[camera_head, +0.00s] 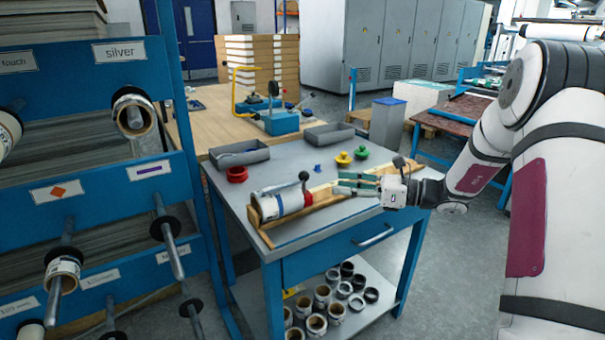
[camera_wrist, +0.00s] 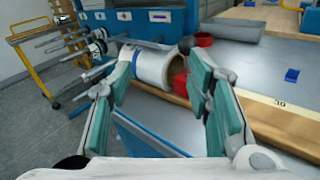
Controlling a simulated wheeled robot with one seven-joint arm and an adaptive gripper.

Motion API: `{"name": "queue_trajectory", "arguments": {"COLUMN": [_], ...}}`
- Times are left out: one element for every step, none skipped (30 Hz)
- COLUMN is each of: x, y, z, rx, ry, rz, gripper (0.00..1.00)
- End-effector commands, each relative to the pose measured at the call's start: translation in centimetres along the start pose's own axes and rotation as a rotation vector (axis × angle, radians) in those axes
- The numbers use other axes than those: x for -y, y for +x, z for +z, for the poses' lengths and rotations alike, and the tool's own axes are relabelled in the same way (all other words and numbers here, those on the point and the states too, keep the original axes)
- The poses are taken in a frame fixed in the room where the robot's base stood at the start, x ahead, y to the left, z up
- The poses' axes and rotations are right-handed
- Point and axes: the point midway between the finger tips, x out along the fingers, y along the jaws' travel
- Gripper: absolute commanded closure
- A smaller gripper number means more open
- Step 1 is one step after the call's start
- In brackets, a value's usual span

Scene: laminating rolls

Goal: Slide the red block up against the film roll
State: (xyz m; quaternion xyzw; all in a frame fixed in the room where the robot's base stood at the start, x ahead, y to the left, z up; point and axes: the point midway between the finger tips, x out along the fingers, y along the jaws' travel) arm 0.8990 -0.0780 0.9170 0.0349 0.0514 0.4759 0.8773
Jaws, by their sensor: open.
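The film roll (camera_head: 278,203) is a white cylinder with a blue edge, lying in a wooden trough on the grey workbench. It also shows in the wrist view (camera_wrist: 154,68), its brown core facing right. The red block (camera_wrist: 181,86) shows in the wrist view at the roll's near right end, partly covered by my right finger. I cannot tell whether block and roll touch. My gripper (camera_head: 356,184) is open over the trough, right of the roll. In the wrist view its green-padded fingers (camera_wrist: 162,62) are apart with nothing held.
On the workbench (camera_head: 285,160) stand a red cup-like piece (camera_head: 237,174), a small blue block (camera_wrist: 291,75), yellow and green knobs (camera_head: 343,159), and two grey bins (camera_head: 240,153). A blue roll rack (camera_head: 90,180) stands left.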

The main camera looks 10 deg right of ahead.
Motion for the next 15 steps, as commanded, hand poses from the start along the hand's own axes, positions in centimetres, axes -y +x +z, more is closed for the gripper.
{"name": "queue_trajectory", "arguments": {"x": [1.2, 1.8, 2.3, 2.7, 2.9, 3.1, 3.2, 3.3, 3.3, 3.3, 3.3, 3.4, 3.4, 3.4, 3.5], "y": [-0.6, -0.9, -1.2, -1.3, -1.4, -1.4, -1.3, -1.1, -0.8, -0.5, -0.1, 0.6, 1.1, 1.6, 2.4], "z": [-0.5, -0.8, -1.0, -1.1, -1.2, -1.3, -1.3, -1.3, -1.2, -1.2, -1.2, -1.2, -1.2, -1.1, -1.1], "rx": [0.025, 0.039, 0.052, 0.06, 0.065, 0.07, 0.072, 0.074, 0.074, 0.074, 0.073, 0.072, 0.071, 0.072, 0.072], "ry": [0.033, 0.049, 0.064, 0.072, 0.079, 0.084, 0.086, 0.087, 0.087, 0.087, 0.087, 0.086, 0.086, 0.086, 0.086], "rz": [-0.03, -0.046, -0.062, -0.071, -0.078, -0.083, -0.085, -0.086, -0.086, -0.085, -0.084, -0.083, -0.082, -0.082, -0.081], "gripper": [0.54, 0.54, 0.54, 0.54, 0.54, 0.54, 0.54, 0.54, 0.54, 0.54, 0.54, 0.54, 0.54, 0.54, 0.54]}}
